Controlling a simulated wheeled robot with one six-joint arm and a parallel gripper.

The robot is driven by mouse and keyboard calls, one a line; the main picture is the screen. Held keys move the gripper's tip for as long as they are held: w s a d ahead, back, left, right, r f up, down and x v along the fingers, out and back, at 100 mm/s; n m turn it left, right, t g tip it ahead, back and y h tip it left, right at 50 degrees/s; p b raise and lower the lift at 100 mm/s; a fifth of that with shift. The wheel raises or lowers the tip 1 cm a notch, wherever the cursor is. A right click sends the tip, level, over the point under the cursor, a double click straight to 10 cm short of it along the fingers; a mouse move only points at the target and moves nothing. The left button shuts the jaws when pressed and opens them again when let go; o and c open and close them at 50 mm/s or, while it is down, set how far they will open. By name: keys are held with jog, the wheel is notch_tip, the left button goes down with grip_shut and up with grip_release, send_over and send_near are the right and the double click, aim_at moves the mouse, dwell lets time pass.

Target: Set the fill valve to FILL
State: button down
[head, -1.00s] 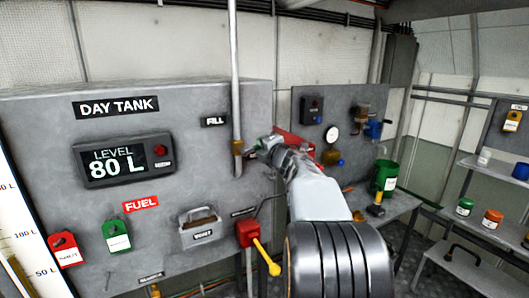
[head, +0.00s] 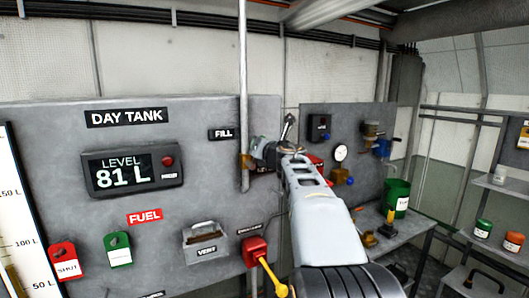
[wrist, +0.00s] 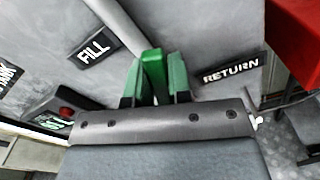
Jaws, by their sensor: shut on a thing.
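The fill valve's brass body (head: 246,160) sits on the vertical pipe beside the FILL label (head: 223,134) on the day tank panel. My gripper (head: 262,150) is right beside it, and its wrist hides most of the handle. In the wrist view, a green handle (wrist: 153,75) stands between the two fingers of my gripper (wrist: 155,88), which is shut on it. The handle lies between the FILL label (wrist: 94,47) and the RETURN label (wrist: 231,68). The level display (head: 128,170) reads 81 L.
A red valve box with a yellow lever (head: 270,275) is below the gripper. A red thing (wrist: 295,40) fills the wrist view's upper right corner. A grey bin (head: 205,240) and red and green tags hang on the panel. A bench with a green can (head: 397,197) stands at right.

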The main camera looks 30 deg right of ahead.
jog(key=shift+w+a+r+n+b, duration=0.1)
jog(key=shift+a+n+b, duration=0.2)
jog(key=shift+a+n, duration=0.55)
jog(key=shift+w+a+r+n+b, duration=0.1)
jog(key=shift+a+n+b, duration=0.25)
jog(key=shift+n, duration=0.9)
jog(key=c, duration=1)
grip_release()
jog(key=shift+a, duration=0.1)
jog(key=shift+c, duration=0.2)
jog(key=shift+s, duration=0.1)
jog(key=s+a+b, duration=0.1)
jog(key=s+b, duration=0.1)
jog(key=s, duration=1.1)
jog(key=shift+s+a, duration=0.3)
jog(key=shift+a, duration=0.1)
